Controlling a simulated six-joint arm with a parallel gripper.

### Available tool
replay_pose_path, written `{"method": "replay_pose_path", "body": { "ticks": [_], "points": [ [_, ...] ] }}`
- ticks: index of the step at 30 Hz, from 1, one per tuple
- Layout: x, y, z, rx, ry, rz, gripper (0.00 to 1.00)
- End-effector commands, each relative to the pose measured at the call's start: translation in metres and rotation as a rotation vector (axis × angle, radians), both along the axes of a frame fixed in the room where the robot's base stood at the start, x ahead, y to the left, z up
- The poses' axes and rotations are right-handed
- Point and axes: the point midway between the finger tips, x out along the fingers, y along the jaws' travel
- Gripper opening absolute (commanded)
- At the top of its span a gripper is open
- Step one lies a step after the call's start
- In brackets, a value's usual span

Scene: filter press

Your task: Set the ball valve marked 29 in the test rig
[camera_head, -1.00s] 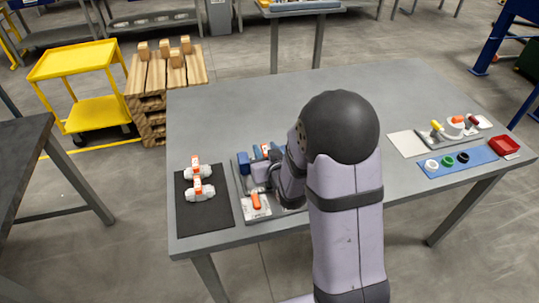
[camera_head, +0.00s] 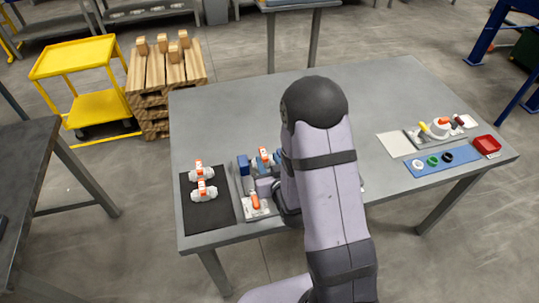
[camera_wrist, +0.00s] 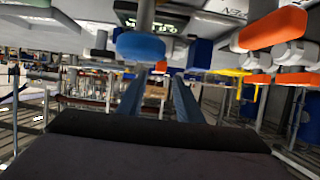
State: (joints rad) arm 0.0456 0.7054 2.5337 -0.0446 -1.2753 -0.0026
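Two white ball valves with orange handles (camera_head: 201,172) (camera_head: 204,191) lie on a black mat (camera_head: 208,216) at the table's left. The test rig (camera_head: 238,202) stands just right of the mat. It bears a blue block (camera_head: 243,165), an orange-handled white valve (camera_head: 263,158) and an orange lever on a pale plate (camera_head: 256,203). The number 29 is not legible on any part. My gripper's fingers (camera_wrist: 161,78) are apart with nothing between them in the wrist view. A blue round part (camera_wrist: 145,46) is close to the left fingertip. Orange handles (camera_wrist: 272,28) show at right. My arm hides the rig's right side.
The table's back middle (camera_head: 230,110) is clear. A display (camera_wrist: 152,17) shows in the wrist view.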

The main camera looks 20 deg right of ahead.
Motion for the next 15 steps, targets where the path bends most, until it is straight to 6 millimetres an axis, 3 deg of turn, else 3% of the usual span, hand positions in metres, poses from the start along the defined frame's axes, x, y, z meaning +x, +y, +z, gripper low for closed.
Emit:
{"method": "replay_pose_path", "body": {
  "ticks": [15],
  "points": [
    [-0.013,0.000,0.005,0.000,0.000,-0.001,0.33]
  ]
}}
